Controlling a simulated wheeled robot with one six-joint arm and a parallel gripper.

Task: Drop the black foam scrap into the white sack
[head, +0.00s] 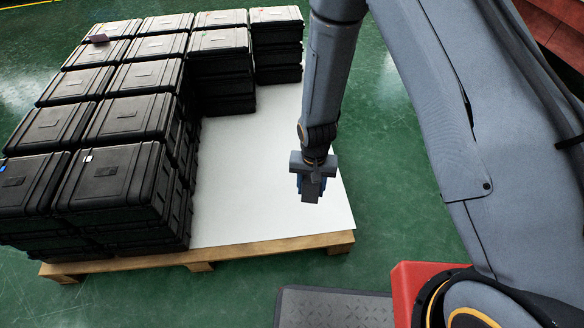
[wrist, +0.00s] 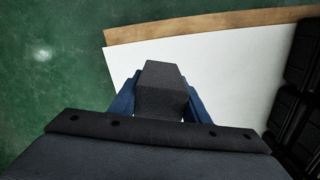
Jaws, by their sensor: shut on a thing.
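My gripper (wrist: 161,98) is shut on the black foam scrap (wrist: 161,85), a dark grey block held between its blue fingers. In the head view my gripper (head: 312,189) hangs above the right part of a white sheet on a wooden pallet. The foam scrap shows there only as a small dark shape at the fingertips. I see no white sack in either view.
The wooden pallet (head: 265,246) carries stacks of black cases (head: 130,118) on its left and back, and its white sheet (head: 240,190) is bare at the right. A dark ridged plate (head: 335,308) and a red block (head: 408,285) are near the front. Green floor (head: 400,215) is open at right.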

